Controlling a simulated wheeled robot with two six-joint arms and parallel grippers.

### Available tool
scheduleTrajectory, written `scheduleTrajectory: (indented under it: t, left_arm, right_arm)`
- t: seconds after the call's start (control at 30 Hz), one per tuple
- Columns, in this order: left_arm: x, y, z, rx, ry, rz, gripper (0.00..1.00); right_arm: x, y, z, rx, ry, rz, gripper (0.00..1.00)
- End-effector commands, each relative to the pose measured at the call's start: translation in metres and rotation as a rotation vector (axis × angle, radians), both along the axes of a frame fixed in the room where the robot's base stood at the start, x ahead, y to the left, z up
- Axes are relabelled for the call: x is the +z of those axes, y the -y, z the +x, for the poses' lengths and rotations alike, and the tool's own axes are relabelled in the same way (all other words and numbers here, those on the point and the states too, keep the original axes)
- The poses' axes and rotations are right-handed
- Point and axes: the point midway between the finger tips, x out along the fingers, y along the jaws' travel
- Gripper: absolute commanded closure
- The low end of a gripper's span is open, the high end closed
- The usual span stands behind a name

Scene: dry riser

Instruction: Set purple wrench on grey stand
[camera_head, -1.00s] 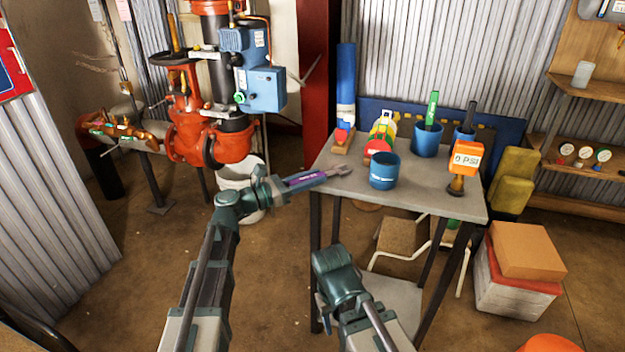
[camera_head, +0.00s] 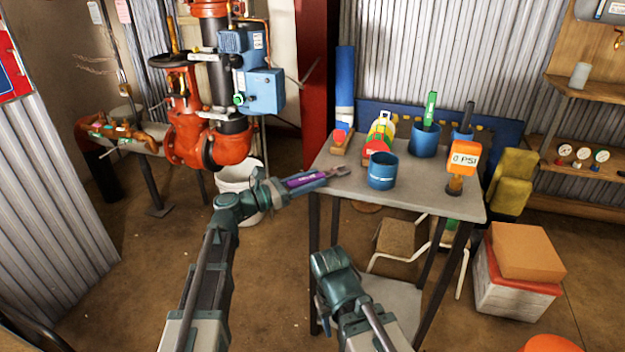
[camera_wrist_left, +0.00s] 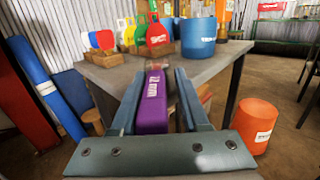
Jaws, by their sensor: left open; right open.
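The purple wrench (camera_head: 306,180) has a grey metal head and lies across the left edge of the grey-topped stand (camera_head: 405,194), its head over the top and its handle sticking out past the edge. I cannot tell how firmly it rests. My left gripper (camera_wrist_left: 158,78) is open, with one finger on each side of the purple handle, which shows in the left wrist view (camera_wrist_left: 153,108). A gap shows between the handle and the right finger. My right gripper (camera_head: 322,312) is low in front of the stand, empty and mostly hidden by its own wrist.
On the stand are a near blue cup (camera_head: 382,171), a far blue cup (camera_head: 424,141), coloured tags (camera_head: 378,140) and an orange gauge (camera_head: 464,160). Red pipework (camera_head: 210,140) and a white bucket (camera_head: 238,180) stand to the left. The stand's front left top is clear.

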Motion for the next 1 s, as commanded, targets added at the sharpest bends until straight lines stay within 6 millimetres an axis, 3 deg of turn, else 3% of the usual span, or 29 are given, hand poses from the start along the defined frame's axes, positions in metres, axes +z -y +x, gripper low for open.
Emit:
scheduleTrajectory:
  t: [0.03,0.2,0.5,0.7,1.0]
  left_arm:
    - [-0.007,-0.003,0.003,0.012,-0.007,0.028,0.4]
    - [0.008,-0.006,0.003,0.014,-0.006,0.028,0.4]
    - [0.001,-0.066,-0.03,0.012,-0.004,0.026,0.4]
    - [0.0,-0.094,-0.045,0.009,-0.002,0.026,0.4]
    - [0.0,-0.108,-0.052,0.005,-0.002,0.026,0.4]
  right_arm:
    - [-0.001,0.0,0.0,0.0,0.0,0.0,0.5]
    - [0.014,0.0,0.0,-0.001,-0.001,0.002,0.5]
    - [0.006,0.0,0.0,0.0,-0.001,0.002,0.5]
    - [0.005,0.0,0.0,0.0,0.0,0.001,0.5]
    - [0.005,0.0,0.0,0.0,0.0,0.001,0.5]
